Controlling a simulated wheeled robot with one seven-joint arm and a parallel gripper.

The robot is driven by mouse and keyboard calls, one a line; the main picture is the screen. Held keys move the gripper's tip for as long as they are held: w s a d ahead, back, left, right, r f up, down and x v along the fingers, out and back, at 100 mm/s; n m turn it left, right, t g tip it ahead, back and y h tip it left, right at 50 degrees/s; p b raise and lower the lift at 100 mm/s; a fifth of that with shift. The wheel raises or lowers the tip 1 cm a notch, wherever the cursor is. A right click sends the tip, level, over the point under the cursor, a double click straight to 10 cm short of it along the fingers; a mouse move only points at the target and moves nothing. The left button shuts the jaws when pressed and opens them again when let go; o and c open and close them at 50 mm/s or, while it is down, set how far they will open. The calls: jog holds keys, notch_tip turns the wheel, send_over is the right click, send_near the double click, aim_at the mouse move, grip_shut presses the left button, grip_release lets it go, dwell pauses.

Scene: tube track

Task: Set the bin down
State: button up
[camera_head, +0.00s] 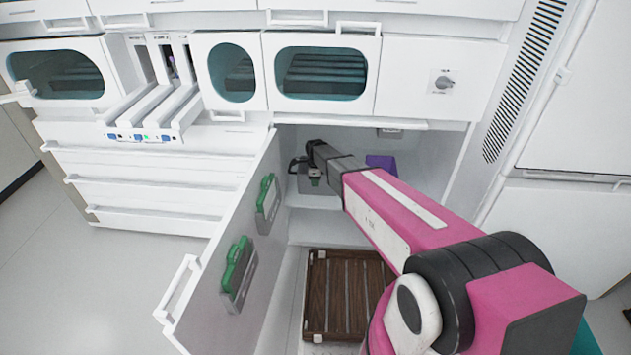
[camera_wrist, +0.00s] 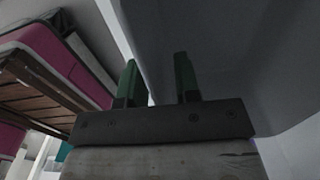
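My gripper (camera_head: 312,165) is at the end of my arm, reaching into the open lower cabinet. A grey bin-like object (camera_head: 325,188) is by the gripper on the cabinet's inner ledge, partly hidden by my arm. In the wrist view, the two green fingers of my gripper (camera_wrist: 158,78) stand apart. A large smooth grey surface (camera_wrist: 235,65), likely the bin's side, fills the area behind and to the right of them. Nothing is clearly pinched between the fingers. Whether the bin's base rests fully on the ledge is hidden.
The cabinet door (camera_head: 225,240), with green-handled fittings, stands open on the left. A purple object (camera_head: 382,163) lies inside behind my arm. White cabinet walls are close by.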

jog(key=shift+r, duration=3.8)
